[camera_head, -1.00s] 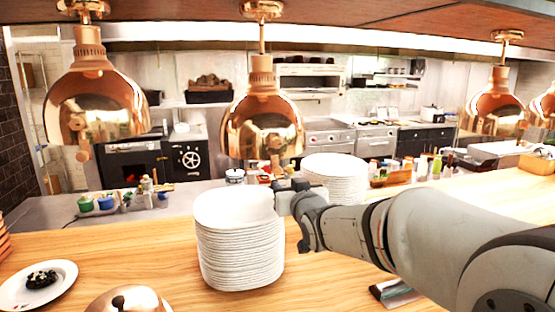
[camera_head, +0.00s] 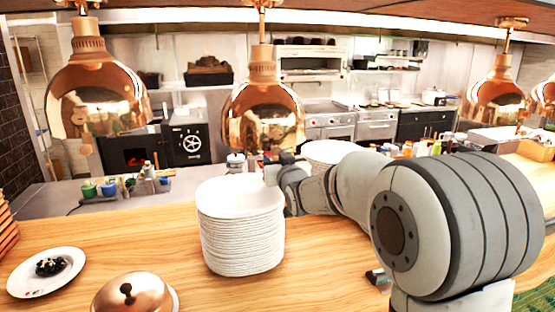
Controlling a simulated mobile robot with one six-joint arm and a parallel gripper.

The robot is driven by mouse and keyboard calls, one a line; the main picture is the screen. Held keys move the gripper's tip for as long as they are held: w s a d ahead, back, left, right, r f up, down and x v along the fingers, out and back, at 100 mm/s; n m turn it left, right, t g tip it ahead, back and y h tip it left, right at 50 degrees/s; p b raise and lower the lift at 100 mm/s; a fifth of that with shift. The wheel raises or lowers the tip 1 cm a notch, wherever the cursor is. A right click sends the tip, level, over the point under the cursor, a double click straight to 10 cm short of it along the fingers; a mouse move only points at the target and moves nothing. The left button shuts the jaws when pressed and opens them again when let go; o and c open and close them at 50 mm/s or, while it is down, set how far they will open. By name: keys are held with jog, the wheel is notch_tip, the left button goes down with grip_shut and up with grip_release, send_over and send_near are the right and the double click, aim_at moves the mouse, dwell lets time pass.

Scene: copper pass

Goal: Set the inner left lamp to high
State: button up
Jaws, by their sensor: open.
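Copper heat lamps hang in a row from the wooden shelf. The second from the left, the inner left lamp (camera_head: 245,110), has a shiny dome above the plate stack. A small knob seems to hang at its lower front, but its setting is too small to tell. My gripper (camera_head: 275,170) is just below this lamp's rim, beside the top of the plate stack, open and holding nothing visible. Its fingertips are small and partly hidden by its own body. I cannot tell whether it touches the knob. The far left lamp (camera_head: 95,95) shows a similar knob.
A tall stack of white plates (camera_head: 242,235) stands on the wooden counter (camera_head: 330,270) close below my gripper. A second stack (camera_head: 330,150) is behind my arm. A copper cloche (camera_head: 135,298) and a plate of dark food (camera_head: 48,285) are at left. More lamps (camera_head: 495,90) hang right.

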jog(key=shift+c, duration=0.5)
grip_shut()
